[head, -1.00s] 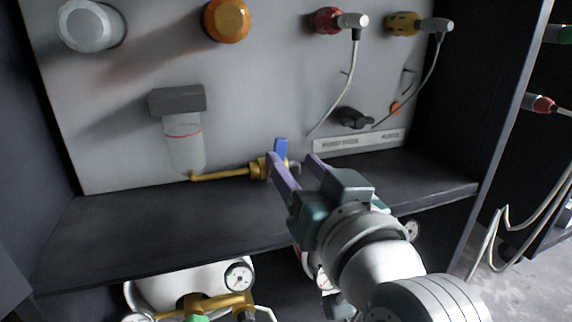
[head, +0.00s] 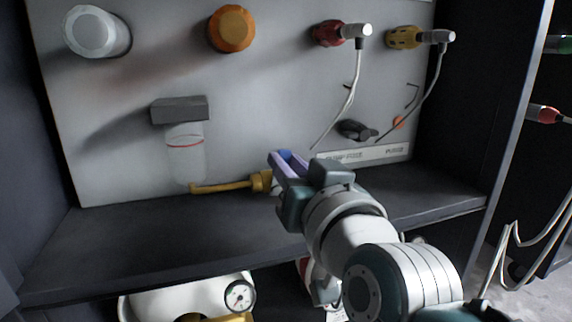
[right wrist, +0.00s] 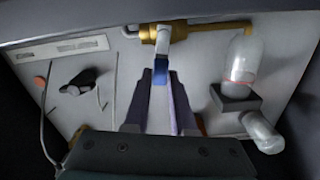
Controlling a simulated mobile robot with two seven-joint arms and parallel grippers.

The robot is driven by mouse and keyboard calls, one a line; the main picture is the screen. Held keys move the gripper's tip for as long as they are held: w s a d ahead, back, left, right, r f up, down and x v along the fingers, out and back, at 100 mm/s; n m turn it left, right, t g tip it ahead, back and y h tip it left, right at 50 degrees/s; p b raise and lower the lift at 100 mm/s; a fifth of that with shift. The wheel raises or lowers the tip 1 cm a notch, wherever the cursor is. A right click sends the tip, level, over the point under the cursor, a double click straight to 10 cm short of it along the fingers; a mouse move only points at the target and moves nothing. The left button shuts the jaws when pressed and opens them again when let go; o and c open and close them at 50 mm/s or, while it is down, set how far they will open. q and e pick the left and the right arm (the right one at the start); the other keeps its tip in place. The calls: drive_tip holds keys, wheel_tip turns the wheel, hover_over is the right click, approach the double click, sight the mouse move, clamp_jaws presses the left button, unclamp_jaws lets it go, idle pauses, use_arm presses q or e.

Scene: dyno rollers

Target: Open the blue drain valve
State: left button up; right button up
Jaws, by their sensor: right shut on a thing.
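The blue drain valve handle (head: 286,154) is mostly hidden by my right gripper (head: 282,158) in the head view. The right wrist view shows the blue handle (right wrist: 161,72) between the two purple fingers of that gripper (right wrist: 163,80), which is shut on it. The brass valve body (head: 262,181) sits at the end of a brass pipe (head: 222,186). That pipe runs left to the clear filter bowl (head: 186,155) under a grey block. The left gripper is not in view.
A dark shelf (head: 160,240) runs below the panel. A black knob (head: 355,130) is to the right. A gauge (head: 238,296) shows below.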

clamp_jaws()
